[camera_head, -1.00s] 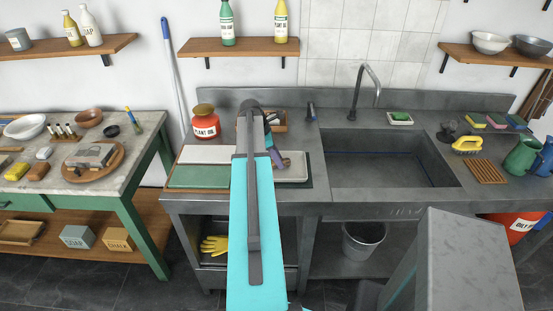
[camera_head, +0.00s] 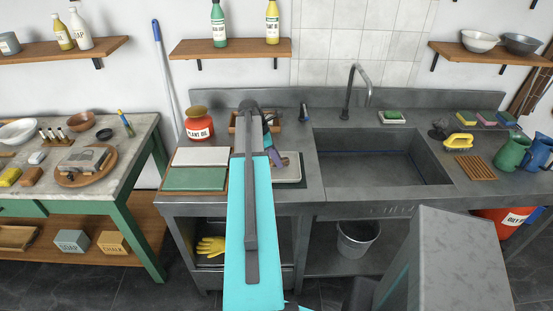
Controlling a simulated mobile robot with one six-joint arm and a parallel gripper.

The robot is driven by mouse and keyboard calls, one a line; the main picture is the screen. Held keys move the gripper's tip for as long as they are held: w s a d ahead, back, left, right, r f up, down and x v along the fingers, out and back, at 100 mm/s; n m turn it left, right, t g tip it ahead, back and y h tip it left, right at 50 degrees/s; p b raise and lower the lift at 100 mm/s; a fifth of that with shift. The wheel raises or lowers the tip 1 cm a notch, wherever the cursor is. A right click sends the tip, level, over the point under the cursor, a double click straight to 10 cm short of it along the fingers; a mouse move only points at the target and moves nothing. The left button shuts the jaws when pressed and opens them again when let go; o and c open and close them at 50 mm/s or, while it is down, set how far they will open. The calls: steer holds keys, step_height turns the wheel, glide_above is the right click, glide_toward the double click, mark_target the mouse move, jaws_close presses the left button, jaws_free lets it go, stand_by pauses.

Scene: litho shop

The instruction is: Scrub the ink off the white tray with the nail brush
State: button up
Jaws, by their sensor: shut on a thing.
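The white tray (camera_head: 292,179) lies on the grey counter left of the sink, its left part hidden by my arm. My gripper (camera_head: 279,160) is low over the tray, pointing down. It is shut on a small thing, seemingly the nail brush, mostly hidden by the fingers. I cannot tell whether the brush touches the tray. Ink on the tray cannot be made out from here.
A green slab (camera_head: 195,179) and a pale slab (camera_head: 200,157) lie left of my arm. A red plant oil jar (camera_head: 199,127) stands behind them. The empty sink (camera_head: 375,158) is to the right. A yellow brush (camera_head: 459,141) and a wooden rack (camera_head: 477,167) lie beyond it.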

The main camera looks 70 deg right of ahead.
steer(key=shift+r+p, duration=2.25)
steer(key=shift+r, duration=1.3)
